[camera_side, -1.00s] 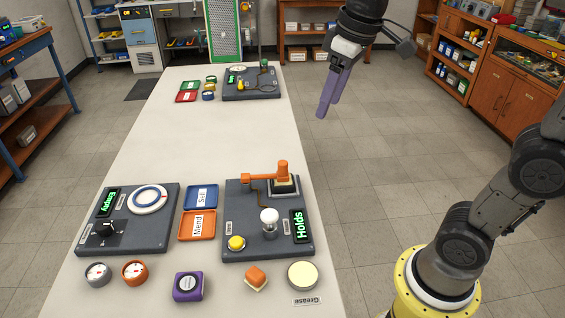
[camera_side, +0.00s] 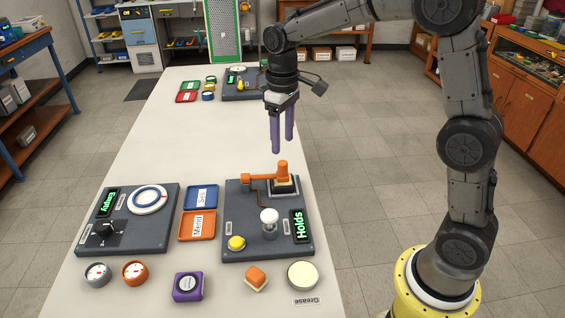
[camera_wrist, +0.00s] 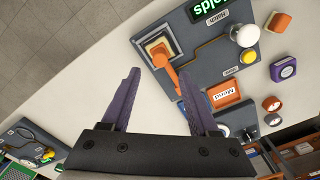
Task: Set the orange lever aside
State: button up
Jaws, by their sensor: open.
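The orange lever (camera_side: 264,176) sits on the back right of the right dark panel (camera_side: 240,205), on a square mount, with its arm reaching left. It also shows in the wrist view (camera_wrist: 167,66), beyond my fingertips. My gripper (camera_side: 282,148) points down above the table, behind and above the lever. Its two purple fingers are apart with nothing between them. They are not touching the lever. In the wrist view my gripper (camera_wrist: 162,85) has bare table between its fingers.
An orange-and-cream block (camera_side: 256,278) is in front. The table (camera_side: 215,130) is clear behind the trays.

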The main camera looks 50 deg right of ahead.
aim_at(283, 162)
notch_tip(283, 162, down, 8)
dwell(0.4)
grip_shut()
jog(key=shift+r, duration=0.1)
dwell(1.2)
